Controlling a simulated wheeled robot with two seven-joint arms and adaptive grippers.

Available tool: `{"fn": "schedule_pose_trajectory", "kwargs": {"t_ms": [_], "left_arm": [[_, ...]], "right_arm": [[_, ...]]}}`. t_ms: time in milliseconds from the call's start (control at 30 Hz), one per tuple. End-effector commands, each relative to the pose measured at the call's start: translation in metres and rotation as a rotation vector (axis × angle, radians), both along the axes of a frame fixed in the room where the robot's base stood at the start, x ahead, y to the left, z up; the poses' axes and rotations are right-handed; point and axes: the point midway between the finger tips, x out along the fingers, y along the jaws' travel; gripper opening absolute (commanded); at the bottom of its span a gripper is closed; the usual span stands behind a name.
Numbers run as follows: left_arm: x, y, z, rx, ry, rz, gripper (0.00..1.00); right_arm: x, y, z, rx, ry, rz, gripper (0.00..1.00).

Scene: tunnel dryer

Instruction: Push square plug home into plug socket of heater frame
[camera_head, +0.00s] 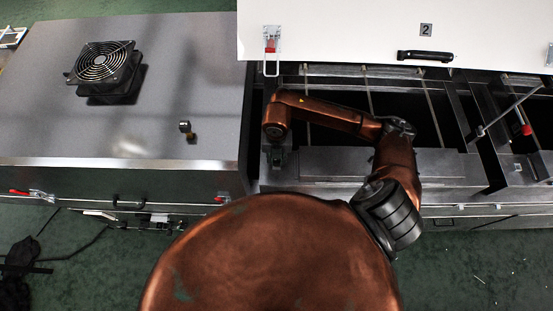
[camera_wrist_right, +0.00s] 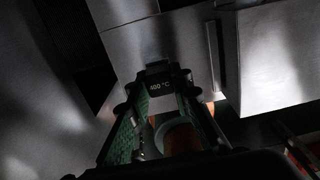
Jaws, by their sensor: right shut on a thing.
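My right gripper (camera_head: 277,160) points down at the left end of the open dryer bay, beside the grey bench's edge. In the right wrist view its fingers (camera_wrist_right: 157,98) are shut on a dark block marked "400 °C" (camera_wrist_right: 159,87), which looks like the square plug. The block lies close to grey metal (camera_wrist_right: 180,52) of the bay, apparently the heater frame. The plug socket is hidden, so I cannot tell how deep the plug sits. In the head view the plug is too small and dark to make out. My left gripper is not in view.
A black fan (camera_head: 103,62) and a small metal fitting (camera_head: 187,128) rest on the grey bench (camera_head: 60,115). A white lid marked 2 (camera_head: 345,25) stands behind the bay, with a red-handled clamp (camera_head: 271,45). Another red-tipped lever (camera_head: 525,128) is at right.

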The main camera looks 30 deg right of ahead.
Motion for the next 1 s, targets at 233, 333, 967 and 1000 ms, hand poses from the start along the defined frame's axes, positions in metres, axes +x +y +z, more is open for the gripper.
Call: {"fn": "schedule_pose_trajectory", "kwargs": {"t_ms": [233, 333, 967, 1000], "left_arm": [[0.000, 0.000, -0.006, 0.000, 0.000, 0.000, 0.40], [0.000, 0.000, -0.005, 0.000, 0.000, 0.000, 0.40], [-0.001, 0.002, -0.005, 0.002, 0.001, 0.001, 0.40], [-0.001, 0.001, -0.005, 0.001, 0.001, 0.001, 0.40]], "right_arm": [[0.000, 0.000, -0.007, 0.000, 0.000, 0.000, 0.00], [0.000, 0.000, -0.006, 0.000, 0.000, 0.000, 0.25], [0.001, 0.000, 0.007, 0.001, -0.004, 0.000, 0.40], [0.001, 0.000, 0.014, 0.001, -0.004, 0.000, 0.40]]}}
